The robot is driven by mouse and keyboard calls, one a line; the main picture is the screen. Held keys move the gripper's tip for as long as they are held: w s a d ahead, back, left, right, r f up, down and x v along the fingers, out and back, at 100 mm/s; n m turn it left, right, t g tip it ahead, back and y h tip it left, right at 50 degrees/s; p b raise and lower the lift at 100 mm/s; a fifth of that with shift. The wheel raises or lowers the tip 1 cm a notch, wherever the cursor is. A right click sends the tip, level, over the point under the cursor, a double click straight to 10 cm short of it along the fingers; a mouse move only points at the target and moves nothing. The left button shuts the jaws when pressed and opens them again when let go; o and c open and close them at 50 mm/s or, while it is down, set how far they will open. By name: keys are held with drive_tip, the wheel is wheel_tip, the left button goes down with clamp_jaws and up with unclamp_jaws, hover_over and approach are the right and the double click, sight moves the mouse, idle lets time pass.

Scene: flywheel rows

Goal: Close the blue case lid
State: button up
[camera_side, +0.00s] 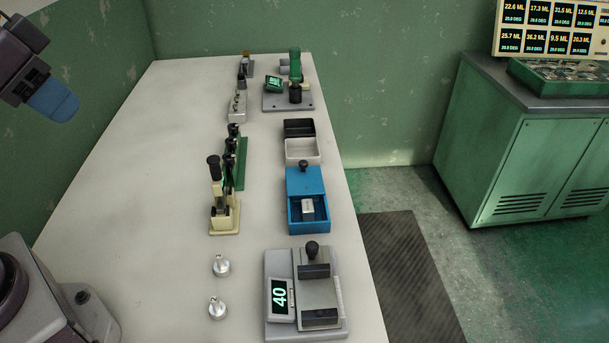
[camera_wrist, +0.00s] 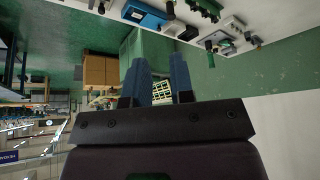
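The blue case (camera_side: 291,216) stands on the white table in the side view. Its blue lid (camera_side: 304,182), with a black knob (camera_side: 303,167), covers the back part of the case. The front part is open and shows a small light block (camera_side: 308,205) inside. The case also shows upside down at the top of the wrist view (camera_wrist: 143,15). My gripper (camera_side: 57,102) is high at the upper left of the side view, well away from the case. In the wrist view its two blue fingers (camera_wrist: 159,62) stand apart with nothing between them.
Black and white trays (camera_side: 302,151) sit behind the case. A grey device with a display (camera_side: 280,297) stands in front of it. A cream vial stand (camera_side: 225,218) and a green rack (camera_side: 238,165) are to its left. The table's left side is clear.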

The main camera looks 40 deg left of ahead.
sight(305, 176)
drive_tip(key=shift+w+a+f, duration=0.1)
drive_tip(key=shift+a+f, duration=0.1)
drive_tip(key=shift+f, duration=0.15)
clamp_jaws()
drive_tip(key=w+a+f+m+g+h, duration=0.1)
drive_tip(key=w+a+f+m+h, duration=0.1)
drive_tip(key=w+f, duration=0.8)
drive_tip(key=w+a+f+m+g+h, duration=0.1)
drive_tip(key=w+a+f+h, duration=0.15)
drive_tip(key=w, duration=1.35)
drive_tip(key=w+a+f+m+g+h, duration=0.1)
drive_tip(key=w+a+f+m+h, duration=0.15)
drive_tip(key=w+f, duration=0.8)
drive_tip(key=shift+n+y, duration=0.3)
drive_tip(key=shift+n, duration=0.15)
drive_tip(key=w+d+f, duration=0.1)
drive_tip(key=d, duration=0.1)
drive_tip(key=w+d+f, duration=0.1)
drive_tip(key=f, duration=0.1)
drive_tip(key=w+d+f, duration=0.1)
drive_tip(key=d+f, duration=0.1)
drive_tip(key=shift+w+d+f, duration=0.15)
drive_tip(key=shift+w+d, duration=0.2)
drive_tip(key=shift+s+d+f, duration=0.15)
drive_tip(key=shift+s+d, duration=0.05)
drive_tip(key=shift+d, duration=0.45)
drive_tip(key=shift+s+d+f, duration=0.15)
drive_tip(key=shift+s+d, duration=0.05)
drive_tip(key=shift+d, duration=0.45)
